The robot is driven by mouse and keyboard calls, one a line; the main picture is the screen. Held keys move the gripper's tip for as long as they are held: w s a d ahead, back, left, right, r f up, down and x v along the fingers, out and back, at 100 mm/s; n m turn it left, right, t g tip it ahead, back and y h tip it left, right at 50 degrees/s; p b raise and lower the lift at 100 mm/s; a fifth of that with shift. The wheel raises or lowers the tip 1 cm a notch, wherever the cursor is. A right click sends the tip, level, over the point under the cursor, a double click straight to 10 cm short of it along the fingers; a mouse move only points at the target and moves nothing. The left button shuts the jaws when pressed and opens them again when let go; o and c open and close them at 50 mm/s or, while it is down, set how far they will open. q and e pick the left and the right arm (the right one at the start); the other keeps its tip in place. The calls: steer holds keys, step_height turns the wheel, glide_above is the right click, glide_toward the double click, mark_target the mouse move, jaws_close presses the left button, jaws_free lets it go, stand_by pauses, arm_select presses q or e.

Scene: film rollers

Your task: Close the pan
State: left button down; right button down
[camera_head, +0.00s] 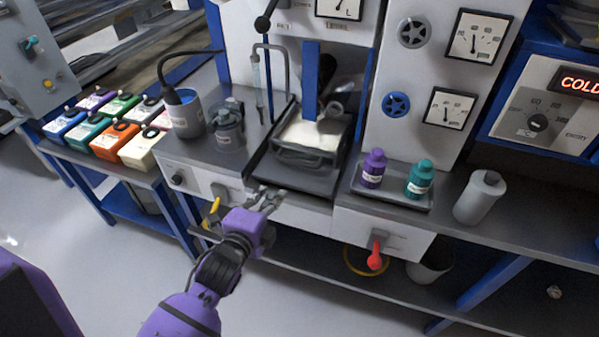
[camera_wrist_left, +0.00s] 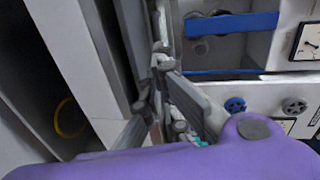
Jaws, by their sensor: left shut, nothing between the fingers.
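The pan (camera_head: 262,178) is a dark grey tray with a raised handle bar, sticking out at the front of the middle machine in the head view. Whitish material (camera_head: 308,134) shows behind the bar, under the blue post. My left gripper (camera_head: 270,199) is shut and empty, just in front of the pan's front edge and close to it. I cannot tell whether it touches the edge. In the left wrist view grey metal surfaces fill the space around the fingers, and the pan is hard to make out there. My right gripper is not in view.
A red handle (camera_head: 375,257) hangs below. Floor at the front left is clear.

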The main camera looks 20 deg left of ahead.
arm_select(q)
glide_toward(297, 148)
steer(key=w+f, duration=0.2)
steer(key=shift+f+m, duration=0.3)
steer(key=shift+f, duration=0.1)
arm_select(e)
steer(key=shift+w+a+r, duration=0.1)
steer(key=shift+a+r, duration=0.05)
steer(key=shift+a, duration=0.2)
